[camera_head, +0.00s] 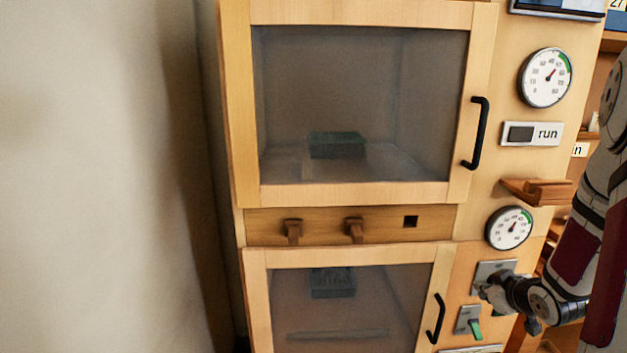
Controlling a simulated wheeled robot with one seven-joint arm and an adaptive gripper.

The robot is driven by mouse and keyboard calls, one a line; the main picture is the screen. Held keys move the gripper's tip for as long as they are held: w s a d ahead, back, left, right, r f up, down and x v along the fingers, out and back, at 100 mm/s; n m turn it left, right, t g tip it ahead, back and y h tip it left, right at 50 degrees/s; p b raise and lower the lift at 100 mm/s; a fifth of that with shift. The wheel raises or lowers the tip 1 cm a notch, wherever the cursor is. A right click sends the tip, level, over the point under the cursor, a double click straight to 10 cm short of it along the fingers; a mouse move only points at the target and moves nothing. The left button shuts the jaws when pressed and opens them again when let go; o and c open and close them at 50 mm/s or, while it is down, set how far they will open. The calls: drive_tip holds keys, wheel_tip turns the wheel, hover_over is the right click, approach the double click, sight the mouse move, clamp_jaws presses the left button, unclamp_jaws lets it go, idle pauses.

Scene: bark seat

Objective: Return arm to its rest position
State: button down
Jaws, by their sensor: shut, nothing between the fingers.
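My arm reaches in from the right edge, and my gripper (487,288) is at the lower right of the wooden cabinet. It is small in view and looks shut and empty. It is in front of a grey plate (490,268) on the panel, below the lower dial. I cannot tell whether it touches the plate. The gripper and wrist hide part of the plate.
The cabinet has an upper glass door (355,188) and a lower glass door (258,300), both shut, with black handles. Close to my arm are a wooden ledge (540,191), a lower dial (508,228) and a green-tipped switch (470,322). A bare wall (90,170) fills the left.

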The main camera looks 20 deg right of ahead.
drive_tip(key=s+a+r+m+g, duration=0.1)
drive_tip(key=s+a+r+g, duration=0.2)
drive_tip(key=a+r, duration=1.4)
drive_tip(key=s+a+r+g+y, duration=0.1)
drive_tip(key=s+a, duration=0.8)
drive_tip(key=s+a+r+g+y+p, duration=0.1)
drive_tip(key=s+a+r+y, duration=0.1)
drive_tip(key=s+a, duration=0.7)
drive_tip(key=shift+a+r+g+y, duration=0.15)
drive_tip(key=shift+a+g+y, duration=0.15)
drive_tip(key=shift+a, duration=0.4)
drive_tip(key=shift+d, duration=0.1)
